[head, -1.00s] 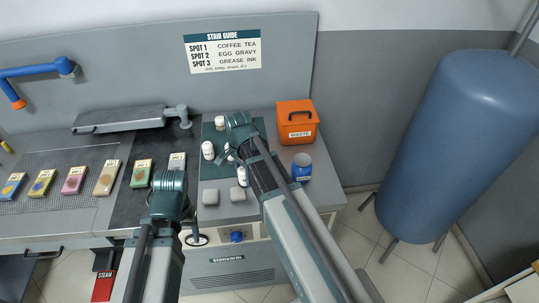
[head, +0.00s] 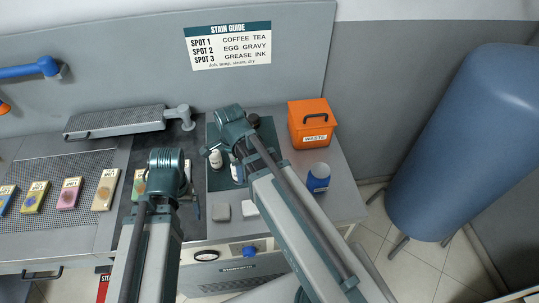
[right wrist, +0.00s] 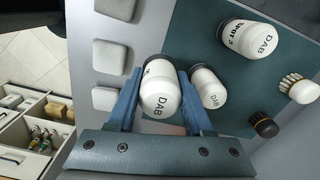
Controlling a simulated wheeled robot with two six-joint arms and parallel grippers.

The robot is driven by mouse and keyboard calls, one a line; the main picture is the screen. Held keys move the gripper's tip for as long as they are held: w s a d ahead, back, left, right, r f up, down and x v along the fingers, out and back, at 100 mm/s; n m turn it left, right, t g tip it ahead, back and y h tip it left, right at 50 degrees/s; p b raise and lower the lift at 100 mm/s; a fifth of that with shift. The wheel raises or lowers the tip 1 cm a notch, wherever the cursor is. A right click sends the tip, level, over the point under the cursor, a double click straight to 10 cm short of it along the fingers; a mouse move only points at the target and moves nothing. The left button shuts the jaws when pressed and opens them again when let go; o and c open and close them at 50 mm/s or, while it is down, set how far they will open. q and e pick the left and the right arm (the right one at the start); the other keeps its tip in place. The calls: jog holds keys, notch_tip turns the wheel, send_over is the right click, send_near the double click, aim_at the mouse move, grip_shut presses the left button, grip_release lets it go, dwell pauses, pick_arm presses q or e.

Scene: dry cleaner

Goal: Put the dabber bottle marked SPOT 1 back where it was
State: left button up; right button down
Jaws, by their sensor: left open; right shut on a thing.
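My right gripper (right wrist: 160,80) is shut on a white, round-topped dabber bottle (right wrist: 160,98), with one blue finger on each side; its label is mostly hidden. Beside it in the right wrist view stands a second white bottle (right wrist: 209,88) marked DAB. A third bottle (right wrist: 252,40), marked SPOT and DAB, stands on the dark green mat (right wrist: 205,35); its number is hard to read. In the head view a white bottle (head: 215,159) shows left of my right gripper. My left gripper (head: 170,185) is open over the dark bench part, its fingers mostly hidden.
Two brushes (right wrist: 298,88) (right wrist: 264,125) stand by the bottles. Grey blocks (head: 221,211) lie in front of the mat. An orange WASTE bin (head: 312,124) and a blue jar (head: 318,178) stand to the right. Several coloured packets (head: 69,193) lie at left.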

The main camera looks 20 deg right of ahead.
pick_arm(q)
jog(key=shift+f+b, duration=0.7)
jog(key=shift+f, duration=0.05)
pick_arm(e)
jog(key=w+d, duration=0.2)
jog(key=d, duration=0.2)
jog(key=w+d+f, duration=0.1)
jog(key=w+d, duration=0.1)
jog(key=d, duration=0.3)
jog(key=w+d, duration=0.2)
jog(key=d, duration=0.3)
jog(key=shift+w+f, duration=0.15)
jog(key=shift+f, duration=0.05)
pick_arm(q)
notch_tip(320, 180, down, 4)
jog(key=b, duration=0.3)
jog(key=shift+r+b, duration=0.2)
jog(key=shift+b, duration=0.1)
pick_arm(e)
jog(key=f, duration=0.3)
jog(key=shift+w+d+f, duration=0.1)
jog(key=shift+d+f, duration=0.25)
pick_arm(q)
jog(key=shift+f, duration=0.15)
pick_arm(e)
jog(key=shift+f, duration=0.1)
jog(key=shift+c, duration=1.5)
grip_release()
